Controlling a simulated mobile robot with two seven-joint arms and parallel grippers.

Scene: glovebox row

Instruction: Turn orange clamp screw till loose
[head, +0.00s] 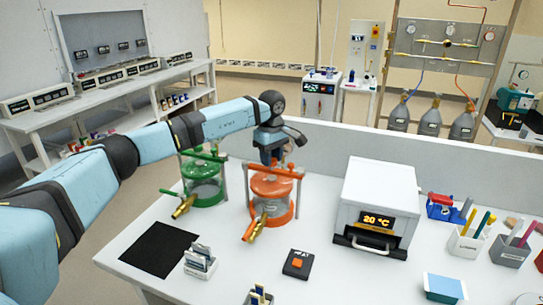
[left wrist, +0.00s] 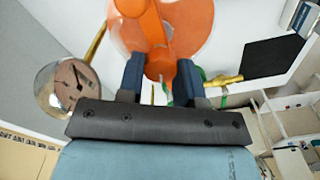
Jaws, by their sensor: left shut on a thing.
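The orange vessel (head: 272,192) stands on the white bench, with an orange crossbar (head: 275,170) over its lid and a brass valve (head: 250,230) low at its front. My left gripper (head: 270,157) reaches down to the top of this vessel from above and hides most of the orange clamp screw. In the left wrist view my left gripper (left wrist: 160,82) has its two dark fingers on either side of the orange clamp screw (left wrist: 158,65), shut on it. The screw's turn angle and tightness cannot be told. My right gripper is in neither view.
A green vessel (head: 203,180) of the same kind stands close on the left. A white oven (head: 380,200) reading 20 °C stands to the right. A black mat (head: 160,249) and a black box with an orange button (head: 298,264) lie in front. A low wall (head: 440,172) runs behind.

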